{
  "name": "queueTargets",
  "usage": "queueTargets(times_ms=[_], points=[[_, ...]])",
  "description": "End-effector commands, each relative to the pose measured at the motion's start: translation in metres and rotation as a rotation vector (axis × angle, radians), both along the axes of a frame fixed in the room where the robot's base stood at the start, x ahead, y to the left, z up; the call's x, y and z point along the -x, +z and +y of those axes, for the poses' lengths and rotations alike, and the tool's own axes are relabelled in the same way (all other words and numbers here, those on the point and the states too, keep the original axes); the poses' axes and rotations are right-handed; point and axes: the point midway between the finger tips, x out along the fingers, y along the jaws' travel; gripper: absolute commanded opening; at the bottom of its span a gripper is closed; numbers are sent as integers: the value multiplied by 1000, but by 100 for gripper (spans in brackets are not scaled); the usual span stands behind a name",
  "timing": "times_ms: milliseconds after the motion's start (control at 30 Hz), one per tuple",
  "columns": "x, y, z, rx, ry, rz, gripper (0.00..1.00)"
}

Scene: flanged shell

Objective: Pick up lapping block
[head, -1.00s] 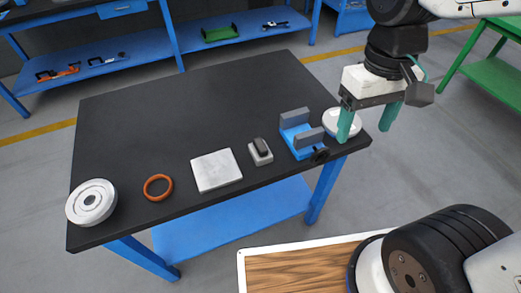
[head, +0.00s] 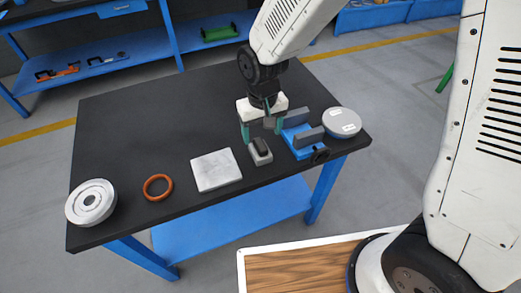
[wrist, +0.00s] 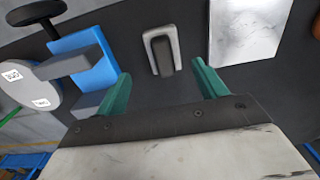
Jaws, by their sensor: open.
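The small dark block (head: 260,146), which I take to be the lapping block, sits in a light grey holder (head: 263,159) near the table's front edge. In the wrist view the dark block (wrist: 163,56) lies between the lines of my fingers, with the grey holder (wrist: 148,43) around part of it. My gripper (head: 263,132) points down over the block, its two green fingers apart with nothing between them. In the wrist view my gripper (wrist: 162,72) shows a finger on each side of the block, apart from it. The exact height above it is hard to tell.
A blue vise-like fixture (head: 302,142) stands close on the right, with a round grey lid (head: 342,122) beyond it. A pale square plate (head: 216,171), an orange ring (head: 158,188) and a flanged metal disc (head: 91,203) lie to the left. The dark table's back is clear.

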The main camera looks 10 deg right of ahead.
Motion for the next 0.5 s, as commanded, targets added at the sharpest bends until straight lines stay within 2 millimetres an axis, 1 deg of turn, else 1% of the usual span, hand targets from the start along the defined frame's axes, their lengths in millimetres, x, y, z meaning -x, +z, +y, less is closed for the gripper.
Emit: queueTargets(times_ms=[300, 400, 500], points=[[5, -44, 5, 2, -1, 5, 71], [5, -53, 5, 2, -1, 3, 71], [5, -56, 6, 1, 0, 2, 71]])
